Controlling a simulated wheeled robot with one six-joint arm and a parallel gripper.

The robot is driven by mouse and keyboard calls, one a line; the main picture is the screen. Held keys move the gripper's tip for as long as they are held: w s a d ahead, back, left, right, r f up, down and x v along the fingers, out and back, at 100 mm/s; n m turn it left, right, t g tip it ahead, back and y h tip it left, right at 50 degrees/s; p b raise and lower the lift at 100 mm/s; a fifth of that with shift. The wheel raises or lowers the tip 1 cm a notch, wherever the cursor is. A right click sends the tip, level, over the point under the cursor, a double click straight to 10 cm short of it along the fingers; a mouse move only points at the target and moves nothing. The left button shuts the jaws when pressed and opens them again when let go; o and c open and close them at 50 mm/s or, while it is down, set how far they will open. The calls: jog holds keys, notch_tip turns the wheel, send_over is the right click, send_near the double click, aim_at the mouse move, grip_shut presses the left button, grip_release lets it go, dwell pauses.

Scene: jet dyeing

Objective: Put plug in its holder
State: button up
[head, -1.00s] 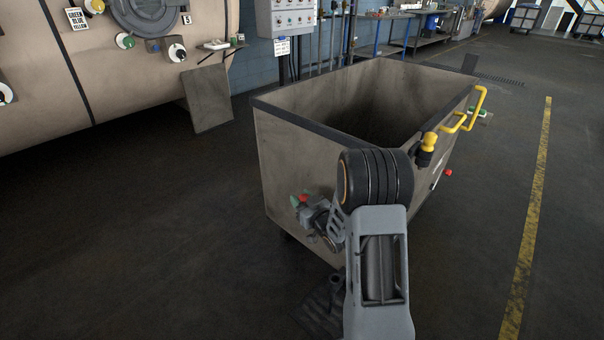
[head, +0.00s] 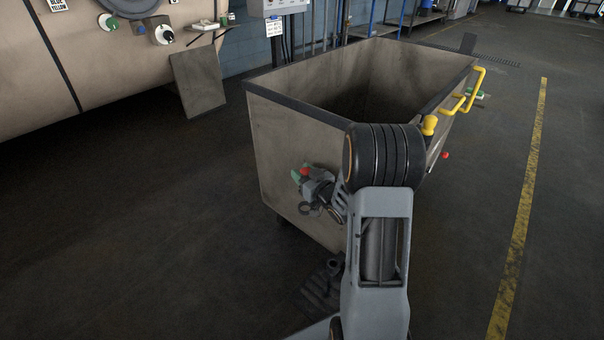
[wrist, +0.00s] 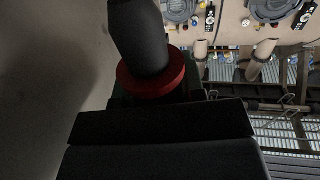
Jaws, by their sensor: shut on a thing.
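My gripper (head: 306,184) is shut on the plug, beside the near left face of the large metal tub. In the wrist view the plug (wrist: 143,40) is a dark tapered body with a red collar (wrist: 152,80); a dark jaw (wrist: 160,122) covers its lower part. In the head view, small red and green parts (head: 304,172) show at the gripper's tip. The plug's outline there is too small to make out, and I cannot tell whether it touches the tub. I cannot identify the holder in either view.
The open metal tub (head: 285,140) stands before me, with a yellow handle (head: 478,85) and a red knob (head: 445,155) on its right side. A big beige machine (head: 90,60) is at left. Floor at left (head: 120,230) and right is clear.

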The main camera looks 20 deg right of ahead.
notch_tip(320, 180, down, 10)
jog(key=b, duration=0.8)
jog(key=shift+r+b, duration=0.25)
jog(key=shift+b, duration=0.1)
dwell(0.3)
dwell(0.3)
jog(key=o, duration=1.1)
jog(key=shift+c, duration=0.2)
jog(key=shift+s, duration=0.1)
jog(key=p+v, duration=0.3)
jog(key=v, duration=1)
jog(key=shift+s, duration=0.35)
jog(key=shift+f, duration=0.1)
